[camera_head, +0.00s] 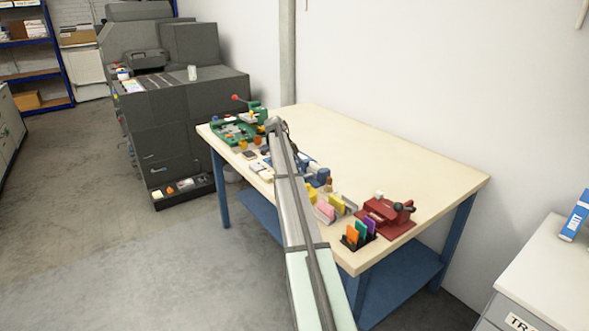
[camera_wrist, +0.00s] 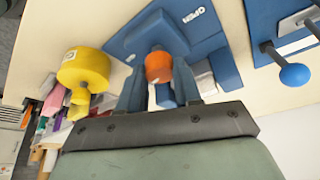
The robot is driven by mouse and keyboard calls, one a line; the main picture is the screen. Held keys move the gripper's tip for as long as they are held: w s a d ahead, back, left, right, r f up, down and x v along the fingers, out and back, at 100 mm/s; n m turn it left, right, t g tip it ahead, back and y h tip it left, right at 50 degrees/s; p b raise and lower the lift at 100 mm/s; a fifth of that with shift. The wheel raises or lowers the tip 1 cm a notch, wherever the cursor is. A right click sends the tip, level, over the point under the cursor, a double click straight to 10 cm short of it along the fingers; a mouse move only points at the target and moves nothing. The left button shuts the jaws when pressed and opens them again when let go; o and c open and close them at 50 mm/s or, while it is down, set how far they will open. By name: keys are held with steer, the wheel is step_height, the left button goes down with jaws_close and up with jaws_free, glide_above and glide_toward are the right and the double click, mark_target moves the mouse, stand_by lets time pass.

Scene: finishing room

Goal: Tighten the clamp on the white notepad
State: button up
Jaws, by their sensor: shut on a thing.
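In the wrist view, a blue clamp fixture (camera_wrist: 119,41) with the word OPEN on its plate stands on the table. An orange knob (camera_wrist: 158,66) on it sits between the two fingers of my gripper (camera_wrist: 159,88), which is shut on it. A white pad edge (camera_wrist: 203,86) shows just right of the fingers, partly hidden; I cannot tell how firmly it is clamped. In the head view, blue fixtures (camera_head: 317,173) show beside my arm, which hides the gripper there.
A yellow round piece (camera_wrist: 83,68) stands close left of my gripper. A second blue fixture with a blue ball lever (camera_wrist: 295,76) is at the right. In the head view, a red press (camera_head: 386,217) and a green fixture (camera_head: 238,130) stand on the table (camera_head: 400,160), whose back is clear.

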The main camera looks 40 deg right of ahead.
steer(key=o, duration=1)
steer(key=shift+o, duration=0.2)
steer(key=v, duration=1.4)
steer(key=shift+f, duration=0.1)
